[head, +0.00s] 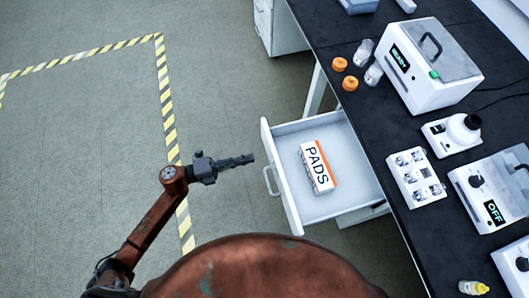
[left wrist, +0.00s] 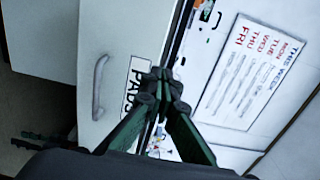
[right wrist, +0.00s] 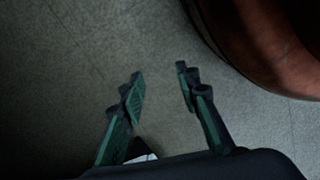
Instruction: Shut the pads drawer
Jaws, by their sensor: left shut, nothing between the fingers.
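The pads drawer (head: 345,192) is white and stands pulled out from under the dark bench. A white and orange box marked PADS (head: 318,167) lies inside it. The drawer's handle (head: 271,180) is on its front, facing left; the handle also shows in the left wrist view (left wrist: 98,88), beside a PADS label (left wrist: 134,86). My left gripper (head: 252,158) is shut and empty, a little left of the drawer front in the head view. Its closed fingertips (left wrist: 160,76) partly cover the label's edge. My right gripper (right wrist: 160,78) is open and empty above bare floor.
The dark bench top (head: 335,30) carries a boxy READY instrument (head: 430,65), an OFF device (head: 495,190) and small vials. Orange caps (head: 349,83) lie near its edge. Floor left of the drawer is open, with yellow-black tape (head: 168,105).

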